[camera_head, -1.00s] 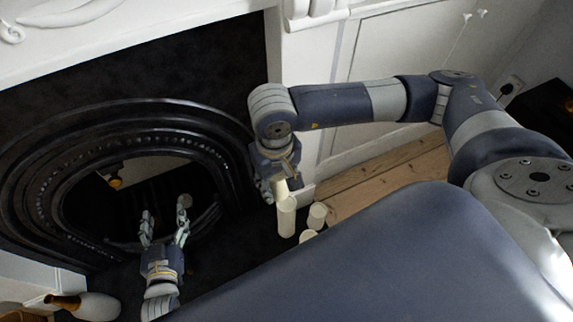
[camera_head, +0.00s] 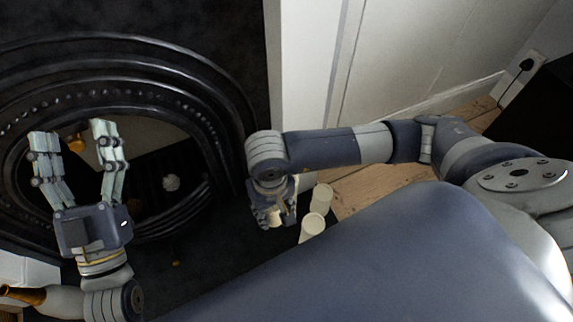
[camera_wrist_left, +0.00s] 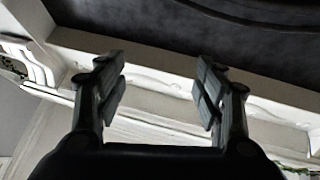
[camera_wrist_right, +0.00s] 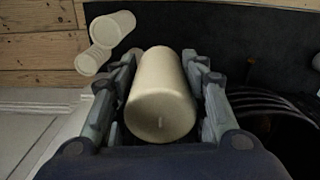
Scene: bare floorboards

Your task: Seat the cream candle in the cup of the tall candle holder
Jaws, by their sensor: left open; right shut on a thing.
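The cream candle (camera_wrist_right: 160,100) is a plain cylinder between the fingers of my right gripper (camera_wrist_right: 160,72) in the right wrist view, which is shut on it. In the head view the right gripper (camera_head: 275,215) hangs low over the dark hearth, with a bit of the candle (camera_head: 275,217) showing. My left gripper (camera_head: 75,138) is open and empty, fingers up, before the fireplace opening. A cream, bulbous object with a brass-coloured top (camera_head: 22,296) stands at the lower left, partly behind my left arm. I cannot tell whether it is the tall candle holder.
Two more cream cylinders (camera_head: 321,198) (camera_head: 313,225) stand right of my right gripper; they also show in the right wrist view (camera_wrist_right: 113,28) (camera_wrist_right: 90,61). The cast-iron fireplace surround (camera_head: 190,90) is close to both arms. Bare floorboards (camera_head: 375,187) lie to the right.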

